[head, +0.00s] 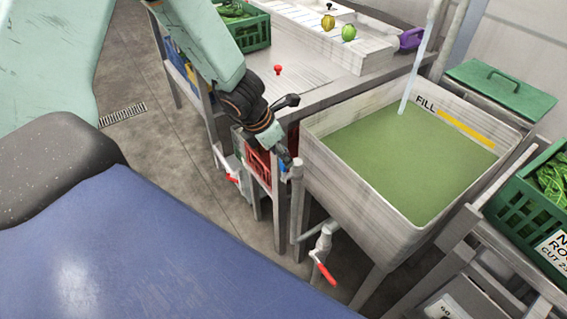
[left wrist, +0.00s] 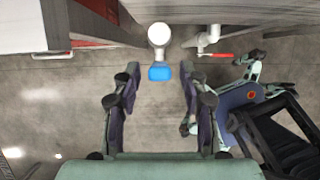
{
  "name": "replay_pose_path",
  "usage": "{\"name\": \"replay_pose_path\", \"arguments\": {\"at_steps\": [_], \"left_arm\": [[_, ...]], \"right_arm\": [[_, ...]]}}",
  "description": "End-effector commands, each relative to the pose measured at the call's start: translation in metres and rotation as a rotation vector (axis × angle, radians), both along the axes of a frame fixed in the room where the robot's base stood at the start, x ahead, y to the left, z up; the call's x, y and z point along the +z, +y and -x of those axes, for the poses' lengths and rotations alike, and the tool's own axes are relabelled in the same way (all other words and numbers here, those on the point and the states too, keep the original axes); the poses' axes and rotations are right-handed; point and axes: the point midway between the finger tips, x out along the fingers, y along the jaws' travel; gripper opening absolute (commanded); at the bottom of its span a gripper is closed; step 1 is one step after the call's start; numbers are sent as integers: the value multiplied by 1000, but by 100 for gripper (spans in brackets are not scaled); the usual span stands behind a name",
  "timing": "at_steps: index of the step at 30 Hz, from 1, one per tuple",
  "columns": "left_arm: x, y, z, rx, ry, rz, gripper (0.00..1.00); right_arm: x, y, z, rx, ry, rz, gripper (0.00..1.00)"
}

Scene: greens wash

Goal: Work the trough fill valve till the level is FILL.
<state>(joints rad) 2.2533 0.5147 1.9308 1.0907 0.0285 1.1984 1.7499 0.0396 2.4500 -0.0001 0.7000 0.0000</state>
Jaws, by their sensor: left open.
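The trough (head: 340,177) holds green water (head: 400,160), and a stream (head: 420,60) falls into it from above. The water's far edge lies close to the yellow band (head: 466,130) beside the word FILL. A blue valve handle (head: 282,167) sits on an upright pipe (head: 297,190) at the trough's near left corner. My left gripper (head: 286,156) is open at this handle and partly hides it. In the left wrist view, the blue handle (left wrist: 160,72) shows between the spread fingers (left wrist: 160,84), with space on both sides. My right gripper is not in view.
A red-handled valve (head: 325,272) hangs under the trough. Green crates (head: 535,205) of greens stand at right and at the back (head: 250,30).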

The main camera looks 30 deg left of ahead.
Motion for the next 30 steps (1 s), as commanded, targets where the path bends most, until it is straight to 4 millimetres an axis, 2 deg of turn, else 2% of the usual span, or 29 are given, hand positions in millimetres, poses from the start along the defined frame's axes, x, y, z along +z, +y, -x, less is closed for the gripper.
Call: {"name": "replay_pose_path", "arguments": {"at_steps": [1, 7, 20, 30], "left_arm": [[-9, -1, -2, 0, 0, -2, 43], [-20, -3, -9, -1, -1, -2, 43], [-23, -4, -11, -1, 0, -1, 43], [-23, -4, -11, 0, -1, -2, 15]], "right_arm": [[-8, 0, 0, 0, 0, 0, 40], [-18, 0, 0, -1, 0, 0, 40], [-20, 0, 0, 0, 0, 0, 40], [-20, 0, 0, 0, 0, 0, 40]]}}
